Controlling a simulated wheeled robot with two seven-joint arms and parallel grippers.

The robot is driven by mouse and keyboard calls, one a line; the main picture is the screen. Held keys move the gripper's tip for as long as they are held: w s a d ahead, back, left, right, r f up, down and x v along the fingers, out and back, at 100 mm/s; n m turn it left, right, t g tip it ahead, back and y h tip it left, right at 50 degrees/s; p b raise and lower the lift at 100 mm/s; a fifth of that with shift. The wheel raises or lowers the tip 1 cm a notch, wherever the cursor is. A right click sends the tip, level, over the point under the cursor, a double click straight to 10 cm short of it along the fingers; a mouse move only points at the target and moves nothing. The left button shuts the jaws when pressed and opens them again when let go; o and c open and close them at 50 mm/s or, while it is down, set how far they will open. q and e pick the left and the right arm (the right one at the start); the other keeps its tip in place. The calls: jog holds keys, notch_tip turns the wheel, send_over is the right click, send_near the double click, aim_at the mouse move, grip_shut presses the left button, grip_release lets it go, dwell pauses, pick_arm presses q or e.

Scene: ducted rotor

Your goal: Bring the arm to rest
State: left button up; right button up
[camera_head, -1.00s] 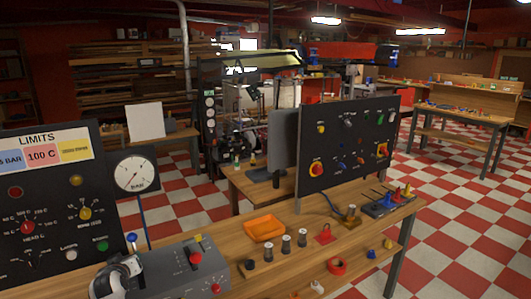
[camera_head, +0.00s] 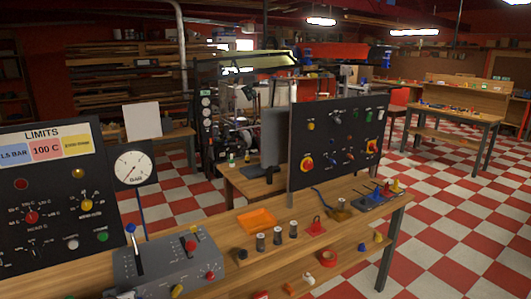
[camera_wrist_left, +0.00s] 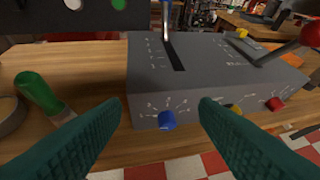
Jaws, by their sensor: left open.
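My left gripper (camera_wrist_left: 160,108) shows in the left wrist view as two dark green fingers, spread apart with nothing between them. Beyond the fingertips is the front of a grey control box (camera_wrist_left: 215,75) with a blue knob (camera_wrist_left: 167,120), a yellow knob (camera_wrist_left: 234,108) and a red knob (camera_wrist_left: 275,104). I cannot tell whether a fingertip touches the box. My right gripper is not in view.
A green-handled tool (camera_wrist_left: 38,92) lies left of the box. A lever with a red ball (camera_wrist_left: 312,33) stands on its right. A dark LIMITS panel (camera_head: 50,200) and a gauge (camera_head: 132,167) stand behind. An orange tray (camera_head: 257,221) and small parts lie farther right.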

pick_arm(q)
jog(key=s+d+f+m+g+h, duration=0.1)
jog(key=s+d+m+g, duration=0.1)
jog(key=s+d, duration=0.8)
jog(key=s+d+f+m+g+h, duration=0.1)
jog(key=s+d+m+g+h, duration=0.15)
jog(key=s, duration=1.25)
jog(key=s+d+f+m+g, duration=0.1)
jog(key=s+d+m+g, duration=0.15)
jog(key=s+d, duration=0.75)
jog(key=s+a+f+g+b, duration=0.1)
jog(key=s+a+f, duration=0.1)
jog(key=f, duration=1.2)
jog(key=s+a+f+g+b, duration=0.1)
jog(key=s+f, duration=0.1)
jog(key=f, duration=1.2)
jog(key=s+a+f, duration=0.3)
jog(key=s+f, duration=1.3)
jog(key=shift+s+f+g+b, duration=0.2)
jog(key=shift+s+g+b, duration=0.05)
jog(key=shift+g+b, duration=0.15)
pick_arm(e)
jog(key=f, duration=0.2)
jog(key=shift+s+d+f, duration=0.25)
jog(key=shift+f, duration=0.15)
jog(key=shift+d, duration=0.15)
